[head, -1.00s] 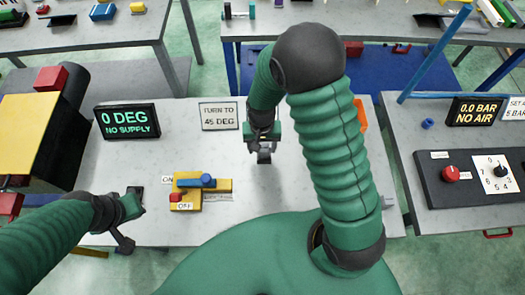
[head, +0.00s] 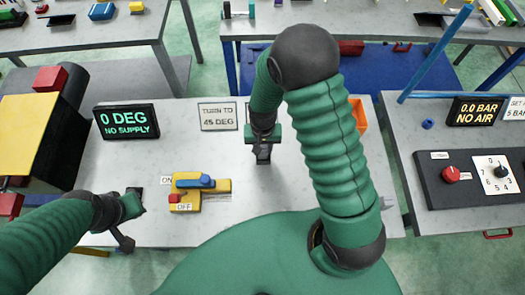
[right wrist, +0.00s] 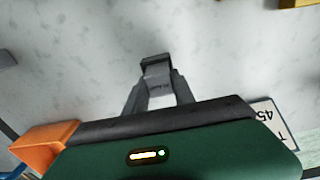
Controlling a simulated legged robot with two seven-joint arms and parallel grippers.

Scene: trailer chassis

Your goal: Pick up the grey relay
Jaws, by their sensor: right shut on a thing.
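The grey relay (right wrist: 157,82) is a small block with faint lettering, between the fingers of my right gripper (right wrist: 158,98) in the right wrist view. The gripper is shut on it. In the head view my right gripper (head: 263,148) points down over the middle of the table, behind the yellow valve block. The relay is hard to tell from the dark fingers there. I cannot tell whether it still touches the table. My left gripper (head: 135,207) is low at the table's left front. Its jaws are too small to read.
A yellow block with a blue handle (head: 188,180) stands at left centre. A "0 DEG NO SUPPLY" display (head: 127,120) and a "TURN TO 45 DEG" sign (head: 218,116) stand behind. An orange bin (head: 358,114) is right of my right arm. The table front is mostly clear.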

